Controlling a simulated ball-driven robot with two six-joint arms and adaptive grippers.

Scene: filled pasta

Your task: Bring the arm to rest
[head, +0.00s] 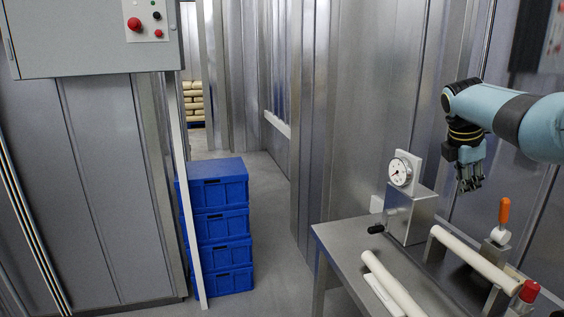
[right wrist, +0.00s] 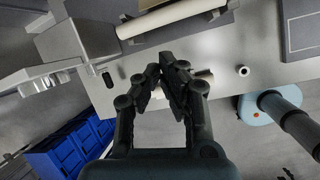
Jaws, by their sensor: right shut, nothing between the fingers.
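My right arm (head: 515,118) comes in from the right in the head view, light blue with dark bands. My right gripper (head: 469,184) hangs downward above the back of the metal table, to the right of the dial gauge, apart from everything. In the right wrist view the right gripper (right wrist: 168,72) shows its two dark fingers brought together at the tips, with nothing held. The fingers hide part of a pale roll on the table behind them. My left gripper is in neither view.
The metal table (head: 340,240) carries a dial gauge (head: 400,171) on a metal block, pale rollers (head: 392,283), an orange-handled lever (head: 504,211) and a red knob (head: 529,291). Stacked blue crates (head: 220,222) stand left of it. Between crates and table the floor is clear.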

